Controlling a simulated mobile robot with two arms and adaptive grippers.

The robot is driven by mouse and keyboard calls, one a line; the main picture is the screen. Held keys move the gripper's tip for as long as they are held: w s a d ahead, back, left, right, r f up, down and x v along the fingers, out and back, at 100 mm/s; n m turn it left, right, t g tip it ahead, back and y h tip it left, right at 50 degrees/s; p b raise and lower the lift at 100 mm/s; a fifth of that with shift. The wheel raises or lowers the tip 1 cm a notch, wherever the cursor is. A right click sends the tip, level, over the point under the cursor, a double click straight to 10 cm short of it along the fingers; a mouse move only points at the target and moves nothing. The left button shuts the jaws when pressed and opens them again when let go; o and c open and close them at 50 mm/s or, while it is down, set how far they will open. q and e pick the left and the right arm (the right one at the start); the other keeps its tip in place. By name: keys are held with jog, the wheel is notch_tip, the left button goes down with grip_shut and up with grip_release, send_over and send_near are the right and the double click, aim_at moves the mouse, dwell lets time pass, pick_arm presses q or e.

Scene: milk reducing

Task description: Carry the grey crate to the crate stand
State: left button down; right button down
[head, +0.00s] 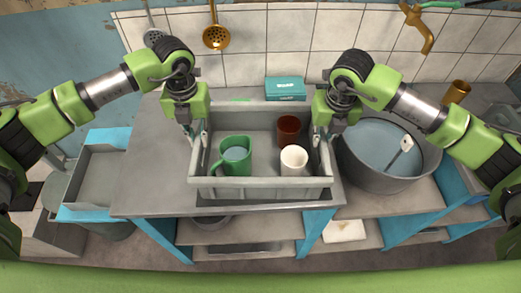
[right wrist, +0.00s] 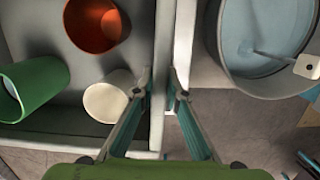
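The grey crate (head: 262,190) is upright in the middle of the head view, over the worktop; whether it touches the worktop is unclear. It holds a green mug (head: 235,158), a white cup (head: 293,160) and a red-brown cup (head: 288,130). My left gripper (head: 195,135) is at its left wall, with its fingers closed in on the rim. My right gripper (right wrist: 162,78) is shut on its right wall (right wrist: 184,40), one finger inside and one outside. A low grey stand with blue ends (head: 97,182), seemingly the crate stand, is at the far left.
A large grey pot (head: 380,182) with bluish liquid and a ladle stands close to the crate's right side. A teal box (head: 285,88) is behind the crate by the tiled wall. The grey worktop (head: 150,175) is bare between crate and stand.

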pick_arm(q)
jog(key=shift+w+r, duration=0.1)
jog(key=shift+r, duration=0.05)
pick_arm(e)
jog(key=shift+w+r, duration=0.1)
jog(key=shift+r, duration=0.1)
